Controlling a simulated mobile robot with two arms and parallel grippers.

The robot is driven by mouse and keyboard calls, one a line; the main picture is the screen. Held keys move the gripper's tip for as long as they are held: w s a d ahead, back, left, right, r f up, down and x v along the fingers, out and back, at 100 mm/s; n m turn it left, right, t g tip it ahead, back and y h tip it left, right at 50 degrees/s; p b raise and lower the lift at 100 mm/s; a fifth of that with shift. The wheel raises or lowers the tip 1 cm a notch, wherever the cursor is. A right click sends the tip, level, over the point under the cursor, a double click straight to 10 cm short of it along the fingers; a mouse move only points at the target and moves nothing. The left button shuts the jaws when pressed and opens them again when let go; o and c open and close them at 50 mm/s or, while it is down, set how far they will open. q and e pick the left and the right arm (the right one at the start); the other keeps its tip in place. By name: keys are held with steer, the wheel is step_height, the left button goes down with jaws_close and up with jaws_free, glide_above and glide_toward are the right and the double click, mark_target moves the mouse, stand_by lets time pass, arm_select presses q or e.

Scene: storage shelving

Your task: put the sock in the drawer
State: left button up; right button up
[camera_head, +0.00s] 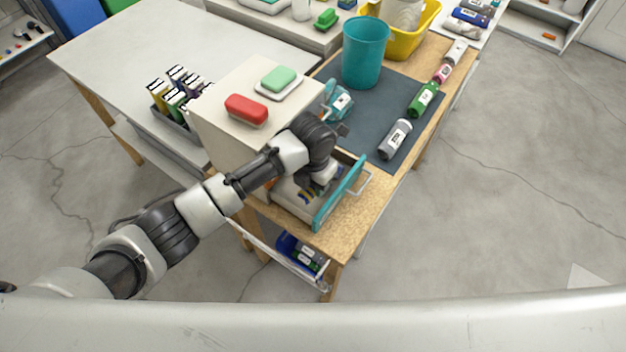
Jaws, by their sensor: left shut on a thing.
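The drawer (340,195) is pulled open from the cream cabinet on the wooden table, with its teal front and handle facing right. My left gripper (309,190) points down into the drawer's opening, and its fingertips are mostly hidden by my wrist. It is shut on a small blue and yellow striped thing (306,197), which appears to be the sock. The sock is low between the drawer's walls; I cannot tell whether it touches the drawer floor. My right gripper is not in view.
The floor to the right is free.

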arm_select(q)
steer(key=shift+f, duration=0.2)
steer(key=o, duration=1)
